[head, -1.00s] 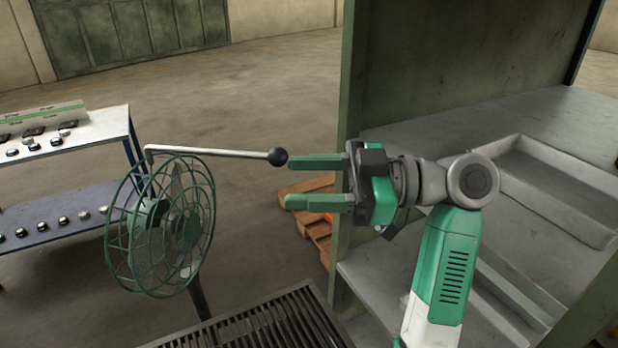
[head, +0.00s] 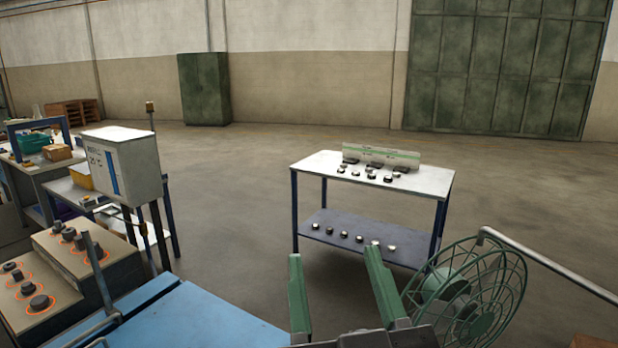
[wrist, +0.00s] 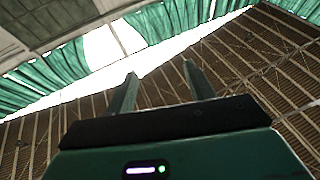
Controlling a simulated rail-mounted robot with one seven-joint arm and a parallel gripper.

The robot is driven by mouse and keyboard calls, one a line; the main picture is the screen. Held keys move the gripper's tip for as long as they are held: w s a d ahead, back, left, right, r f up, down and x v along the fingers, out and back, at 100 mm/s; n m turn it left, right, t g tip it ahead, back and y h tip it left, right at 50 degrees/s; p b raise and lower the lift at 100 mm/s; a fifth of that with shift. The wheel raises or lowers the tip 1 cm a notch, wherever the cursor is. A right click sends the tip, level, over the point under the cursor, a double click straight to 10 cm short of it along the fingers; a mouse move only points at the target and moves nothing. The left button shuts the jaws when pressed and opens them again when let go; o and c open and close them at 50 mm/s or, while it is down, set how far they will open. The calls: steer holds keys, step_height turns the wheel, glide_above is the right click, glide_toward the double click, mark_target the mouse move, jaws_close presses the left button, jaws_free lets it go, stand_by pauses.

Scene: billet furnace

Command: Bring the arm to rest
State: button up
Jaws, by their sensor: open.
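My gripper (head: 335,292) shows at the bottom of the head view, its two green fingers apart and pointing up in the picture. Nothing is between them. In the wrist view my gripper (wrist: 160,85) is also open and empty, with the hall's ceiling and slatted wall behind it. The rest of my arm is mostly below the picture's edge.
A green caged fan (head: 465,290) with a pale bar (head: 550,262) stands right of my gripper. A table (head: 325,165) with small pieces stands beyond. A blue surface (head: 200,320) and a control desk (head: 75,262) lie to the left. Open floor lies behind.

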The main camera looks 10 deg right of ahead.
steer(key=s+a+r+t, duration=0.3)
steer(key=s+a+r, duration=0.1)
steer(key=s+a, duration=0.35)
step_height(320, 180, up, 33)
steer(key=w+p, duration=0.1)
steer(key=p, duration=3.1)
steer(key=shift+w+d+m+p, duration=0.3)
steer(key=shift+w+p, duration=0.05)
steer(key=shift+p, duration=0.05)
steer(key=shift+f, duration=0.15)
